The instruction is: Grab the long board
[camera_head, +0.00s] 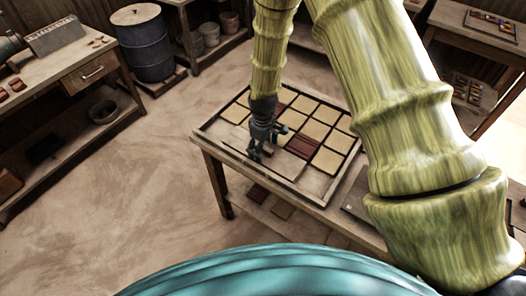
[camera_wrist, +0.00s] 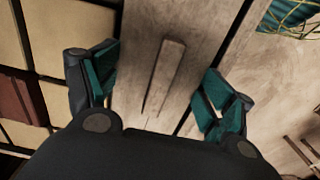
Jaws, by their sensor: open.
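A long pale board (camera_head: 282,169) lies along the front side of the framed tile tray (camera_head: 328,200) on the table. In the wrist view, a narrow raised wooden strip (camera_wrist: 166,72) runs along the middle of a wider plank (camera_wrist: 205,40); I cannot tell whether they are one piece. My gripper (camera_head: 259,153) is above the near left part of the tray, pointing down. In the wrist view, my gripper (camera_wrist: 158,88) is open, with one teal-padded finger on each side of the strip and space between.
Pale square tiles (camera_head: 315,130) and dark red ones (camera_head: 300,147) fill the tray beyond the board. A shelf under the table holds a few flat tiles (camera_head: 282,210). A blue barrel (camera_head: 147,45) and a workbench (camera_head: 75,70) stand at left. The floor between is clear.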

